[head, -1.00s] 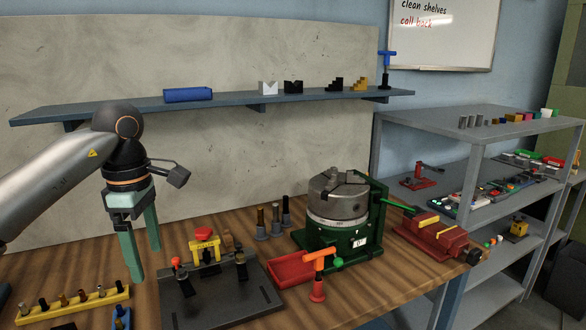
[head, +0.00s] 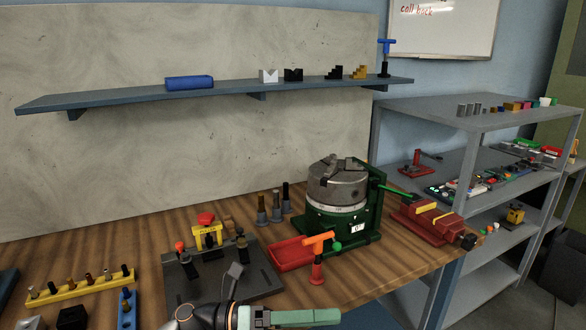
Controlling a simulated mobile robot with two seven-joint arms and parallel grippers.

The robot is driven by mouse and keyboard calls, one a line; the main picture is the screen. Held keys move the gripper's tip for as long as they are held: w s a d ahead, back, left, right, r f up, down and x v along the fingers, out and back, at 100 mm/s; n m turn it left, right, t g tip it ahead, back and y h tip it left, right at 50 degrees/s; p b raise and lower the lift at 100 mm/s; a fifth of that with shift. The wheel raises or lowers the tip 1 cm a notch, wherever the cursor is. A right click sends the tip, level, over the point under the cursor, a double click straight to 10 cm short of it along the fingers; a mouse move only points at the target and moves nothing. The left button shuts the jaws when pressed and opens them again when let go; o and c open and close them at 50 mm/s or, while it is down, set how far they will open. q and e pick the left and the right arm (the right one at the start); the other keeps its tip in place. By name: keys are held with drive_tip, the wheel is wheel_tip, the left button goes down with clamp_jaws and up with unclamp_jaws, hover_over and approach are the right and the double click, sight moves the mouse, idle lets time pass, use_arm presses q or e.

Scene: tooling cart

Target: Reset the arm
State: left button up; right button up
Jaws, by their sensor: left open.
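My left gripper (head: 318,317) is at the bottom edge of the head view, its green fingers pointing right. It is low in the picture, in front of the bench, and partly cut off by the frame edge. One finger largely lines up with the other, and nothing shows held between them. The gripper is open. My right gripper is not in view.
The wooden bench (head: 130,240) carries a dark fixture plate (head: 262,275), a green rotary chuck (head: 338,200), a red tray (head: 290,255), an orange-handled tool (head: 317,255), a red vise (head: 430,222) and a yellow peg rack (head: 80,287). A blue shelf (head: 120,98) spans the back wall.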

use_arm(q)
drive_tip(key=w+a+f+n+t+y, duration=0.1)
drive_tip(key=a+f+n+t+y, duration=0.65)
drive_tip(key=n, duration=0.75)
drive_tip(key=w+a+f+n+t+y, duration=0.3)
drive_tip(key=f+n+t, duration=0.55)
drive_tip(key=n, duration=0.65)
drive_tip(key=s+a+f+n+g+y, duration=0.3)
drive_tip(key=s+a+f+n, duration=0.2)
drive_tip(key=s+f, duration=0.4)
drive_tip(key=s+a+f+n+g+y, duration=0.2)
drive_tip(key=s+a+f+n+y, duration=0.2)
drive_tip(key=s+f, duration=0.5)
drive_tip(key=s+a+n, duration=0.1)
drive_tip(key=n, duration=0.1)
drive_tip(key=shift+a+f+n+g+p, duration=0.15)
drive_tip(key=shift+a+n+g+p, duration=0.15)
drive_tip(key=shift+g+p, duration=0.1)
